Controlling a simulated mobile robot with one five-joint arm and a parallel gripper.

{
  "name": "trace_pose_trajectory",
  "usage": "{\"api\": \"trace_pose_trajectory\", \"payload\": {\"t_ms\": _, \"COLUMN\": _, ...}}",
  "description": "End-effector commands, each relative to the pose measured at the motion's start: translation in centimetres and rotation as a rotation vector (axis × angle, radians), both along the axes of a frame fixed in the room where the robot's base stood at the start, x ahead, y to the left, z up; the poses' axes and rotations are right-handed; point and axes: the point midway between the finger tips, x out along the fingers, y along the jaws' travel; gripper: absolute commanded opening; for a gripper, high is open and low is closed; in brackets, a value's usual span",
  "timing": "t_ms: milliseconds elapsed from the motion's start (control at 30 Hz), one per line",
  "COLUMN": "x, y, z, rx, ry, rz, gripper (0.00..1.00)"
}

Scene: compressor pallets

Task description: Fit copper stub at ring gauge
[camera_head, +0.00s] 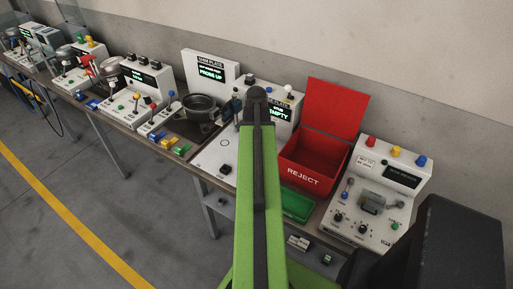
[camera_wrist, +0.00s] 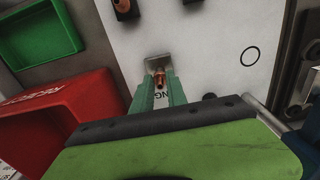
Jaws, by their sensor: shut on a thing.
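In the wrist view my gripper (camera_wrist: 158,83) points down at a white board (camera_wrist: 225,50), its two green fingers close together. They are shut on a small copper stub (camera_wrist: 160,77), whose coppery end shows between the fingertips. A small grey block (camera_wrist: 158,61) lies right at the fingertips, against the stub's end; it may be the ring gauge, but I cannot tell whether the stub is in it or in front of it. Letters ending in "NG" show between the fingers, partly hidden. In the head view my arm hides the gripper and stub.
A red reject bin (camera_head: 309,165) with raised lid stands right of my arm, a green tray (camera_head: 297,205) before it. A control console (camera_head: 378,200) stands further right. Dark fixtures (camera_wrist: 123,7) stand on the board's far side. Several instruments line the bench leftward.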

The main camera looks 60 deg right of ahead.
Motion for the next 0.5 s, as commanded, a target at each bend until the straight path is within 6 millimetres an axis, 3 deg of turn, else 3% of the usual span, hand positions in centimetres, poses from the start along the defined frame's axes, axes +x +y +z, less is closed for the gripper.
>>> {"api": "trace_pose_trajectory", "payload": {"t_ms": 500, "x": -0.06, "y": -0.06, "z": -0.46, "rx": 0.0, "ry": 0.0, "rz": -0.001, "gripper": 0.0}}
